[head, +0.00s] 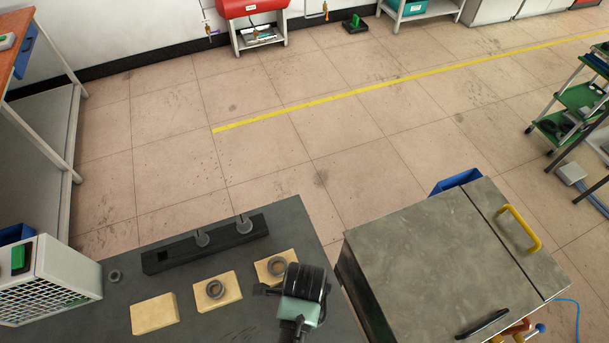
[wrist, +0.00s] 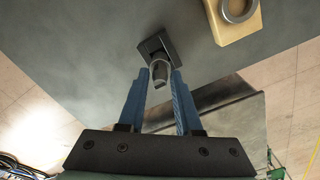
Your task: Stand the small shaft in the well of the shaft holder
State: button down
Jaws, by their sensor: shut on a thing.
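My gripper (head: 292,288) is over the front right of the dark table in the head view; its fingertips are hidden there. In the wrist view my gripper (wrist: 160,80) has its two blue fingers closed on the small shaft (wrist: 160,72), a short grey cylinder. A dark square piece (wrist: 152,46) shows just beyond the shaft's far end; I cannot tell whether they touch or whether this is the shaft holder. In the head view a long black block (head: 175,262) lies farther back, with a square opening at its left and two grey round-topped pieces on it.
A loose ring (head: 114,276) lies near the white unit (head: 50,280) at left. A metal-topped cabinet (head: 440,260) stands to the right, across a gap.

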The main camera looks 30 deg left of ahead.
jog(key=shift+f+b, duration=1.05)
jog(key=shift+f, duration=0.65)
jog(key=c, duration=0.5)
grip_release()
notch_tip(320, 180, up, 13)
jog(key=shift+b, duration=0.7)
